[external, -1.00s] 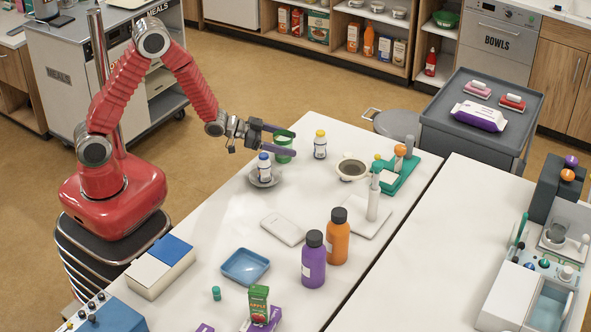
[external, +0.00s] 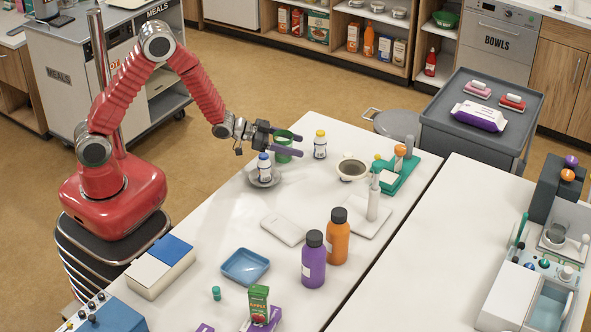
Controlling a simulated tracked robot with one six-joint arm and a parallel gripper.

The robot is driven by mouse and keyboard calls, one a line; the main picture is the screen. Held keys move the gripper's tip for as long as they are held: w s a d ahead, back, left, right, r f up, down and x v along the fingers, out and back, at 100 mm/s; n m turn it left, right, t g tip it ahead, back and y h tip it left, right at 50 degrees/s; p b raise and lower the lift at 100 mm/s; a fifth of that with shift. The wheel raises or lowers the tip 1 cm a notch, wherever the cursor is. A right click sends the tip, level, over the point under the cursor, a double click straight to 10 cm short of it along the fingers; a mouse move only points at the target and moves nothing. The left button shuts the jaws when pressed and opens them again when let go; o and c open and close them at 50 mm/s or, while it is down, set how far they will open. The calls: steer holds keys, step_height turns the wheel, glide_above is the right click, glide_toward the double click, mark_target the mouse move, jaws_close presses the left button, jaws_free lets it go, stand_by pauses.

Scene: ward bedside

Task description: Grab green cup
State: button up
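The green cup (external: 283,156) stands upright near the far left edge of the white table, behind a small white bottle with a blue cap. My gripper (external: 300,146) reaches it from the left, low over the table. Its two dark purple fingers lie on either side of the cup, one passing in front and one behind. The fingers are spread apart; whether they touch the cup I cannot tell. The fingers hide part of the cup's side.
The blue-capped bottle (external: 264,167) on a grey dish (external: 265,179) stands close in front of the cup. A yellow-capped bottle (external: 320,146) stands just right of the fingertips. A bowl of dark contents (external: 352,168) is farther right.

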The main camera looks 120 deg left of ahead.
steer(key=c, duration=0.8)
steer(key=shift+r, duration=0.1)
step_height(320, 180, up, 10)
steer(key=shift+f, duration=0.1)
stand_by(0.8)
